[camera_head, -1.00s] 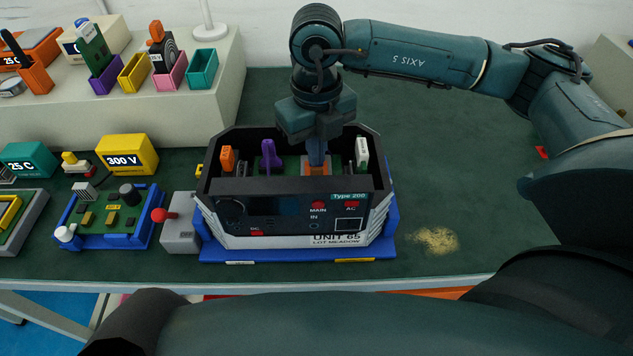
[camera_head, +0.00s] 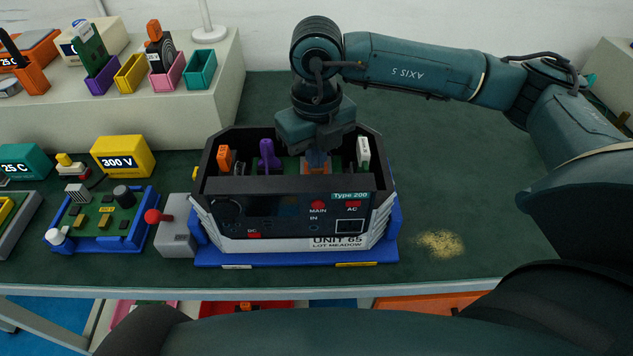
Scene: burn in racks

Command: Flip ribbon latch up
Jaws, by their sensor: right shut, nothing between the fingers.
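The open-topped black unit marked "Type 200" and "UNIT 65" (camera_head: 270,188) stands upright on a blue base (camera_head: 300,258) on the green bench. My right gripper (camera_head: 316,166) points down into it, right of the middle, with its fingers shut and nothing between them. The fingertips are at or just above a small orange part low inside, mostly hidden by the fingers. I cannot tell whether they touch it, or whether it is the ribbon latch. A purple lever (camera_head: 268,154) stands left of the gripper. My left gripper is out of view.
Inside the unit, an orange part (camera_head: 224,157) stands at left and a white labelled part (camera_head: 363,151) at right. A grey box with a red-knobbed lever (camera_head: 176,238) stands close at left. Yellowish grains (camera_head: 440,243) lie at right; the bench behind them is clear.

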